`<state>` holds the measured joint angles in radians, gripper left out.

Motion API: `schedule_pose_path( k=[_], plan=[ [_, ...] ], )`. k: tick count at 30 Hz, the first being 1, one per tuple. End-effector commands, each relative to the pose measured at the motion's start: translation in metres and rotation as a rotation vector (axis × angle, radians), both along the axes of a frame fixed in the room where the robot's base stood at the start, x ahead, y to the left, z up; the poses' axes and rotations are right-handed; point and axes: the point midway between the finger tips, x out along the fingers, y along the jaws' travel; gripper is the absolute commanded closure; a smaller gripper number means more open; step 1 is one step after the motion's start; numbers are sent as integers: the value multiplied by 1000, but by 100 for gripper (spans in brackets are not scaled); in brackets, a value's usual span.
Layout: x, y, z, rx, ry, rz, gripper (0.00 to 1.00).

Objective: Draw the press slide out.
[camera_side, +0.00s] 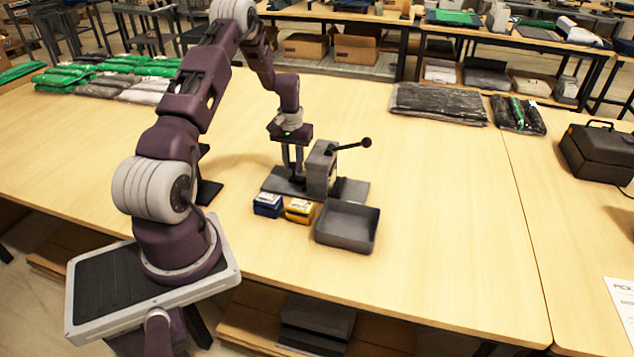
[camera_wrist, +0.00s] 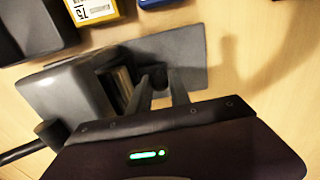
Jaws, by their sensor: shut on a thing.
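The grey press (camera_side: 319,170) stands on a flat grey base plate (camera_side: 355,190) on the table. Its lever, ending in a black knob (camera_side: 366,142), sticks out to the right. My gripper (camera_side: 292,172) points down close to the left side of the press. In the wrist view, the press body (camera_wrist: 65,97) has a side opening with dark and tan layers (camera_wrist: 118,85). My gripper (camera_wrist: 161,86) is shut on a small dark grip of the press slide (camera_wrist: 158,76) beside that opening. The fingers hide part of the grip, and how far the slide stands out is unclear.
A blue box (camera_side: 268,204) and a yellow box (camera_side: 299,210) sit in front of the press. An empty grey tray (camera_side: 347,240) is to their right. Bagged garments (camera_side: 437,103) lie at the back. The table left of the press is mostly clear.

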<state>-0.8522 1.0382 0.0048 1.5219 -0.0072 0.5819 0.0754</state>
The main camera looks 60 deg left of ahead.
Motion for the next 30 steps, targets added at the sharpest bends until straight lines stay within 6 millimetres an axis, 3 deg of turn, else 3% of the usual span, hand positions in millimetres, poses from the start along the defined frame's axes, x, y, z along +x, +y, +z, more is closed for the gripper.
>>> schedule_pose_path(
  k=[11, 30],
  plan=[
    [0, 1, 1, 0, -1, 0, 100],
    [-29, 30, 1, 2, -2, 2, 100]
  ],
)
